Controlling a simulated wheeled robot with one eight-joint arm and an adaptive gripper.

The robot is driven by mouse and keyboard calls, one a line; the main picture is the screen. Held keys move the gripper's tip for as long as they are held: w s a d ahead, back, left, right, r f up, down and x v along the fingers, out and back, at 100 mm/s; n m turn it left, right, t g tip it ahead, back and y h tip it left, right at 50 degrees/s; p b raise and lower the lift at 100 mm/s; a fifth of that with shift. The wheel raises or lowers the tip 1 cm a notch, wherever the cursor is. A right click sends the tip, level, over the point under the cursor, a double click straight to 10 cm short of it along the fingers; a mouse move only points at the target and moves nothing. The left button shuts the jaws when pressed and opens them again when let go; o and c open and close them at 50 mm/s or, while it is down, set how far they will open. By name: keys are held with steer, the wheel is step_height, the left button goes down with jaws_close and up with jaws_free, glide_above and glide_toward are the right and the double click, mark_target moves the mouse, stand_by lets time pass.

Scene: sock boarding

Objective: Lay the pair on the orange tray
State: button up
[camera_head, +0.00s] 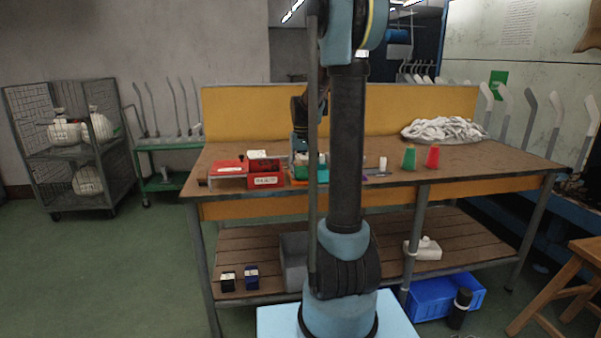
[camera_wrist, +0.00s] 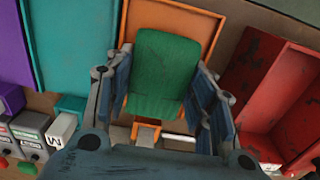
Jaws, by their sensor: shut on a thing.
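A green folded piece (camera_wrist: 166,72), seemingly the sock pair, lies between the two fingers of my gripper (camera_wrist: 162,90) in the wrist view. My gripper is shut on it, with one finger along each side. The orange tray (camera_wrist: 206,24) is behind and below the green piece, and its rim shows around the far end and sides. I cannot tell whether the green piece touches the tray floor. In the head view a bit of the orange tray (camera_head: 297,183) shows at the table's front edge, and my arm hides much of the gripper area.
A red tray (camera_wrist: 262,75) stands right of the orange tray in the wrist view; a teal tray (camera_wrist: 78,45) and a purple one (camera_wrist: 12,50) are left. On the table (camera_head: 370,170) are a white cloth heap (camera_head: 445,130), a green cone (camera_head: 409,158) and a red cone (camera_head: 432,157).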

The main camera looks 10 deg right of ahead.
mark_target(302, 170)
steer(key=shift+f, duration=0.1)
steer(key=o, duration=1.1)
steer(key=shift+c, duration=0.2)
step_height(302, 170, up, 12)
steer(key=s+f+t, duration=0.1)
steer(key=s+f, duration=0.2)
steer(key=s, duration=0.7)
steer(key=s+f, duration=0.2)
steer(key=s, duration=0.8)
steer(key=s+f+t, duration=0.1)
steer(key=s+f, duration=1.3)
steer(key=shift+s+f, duration=0.15)
steer(key=shift+s, duration=0.25)
steer(key=shift+a, duration=0.1)
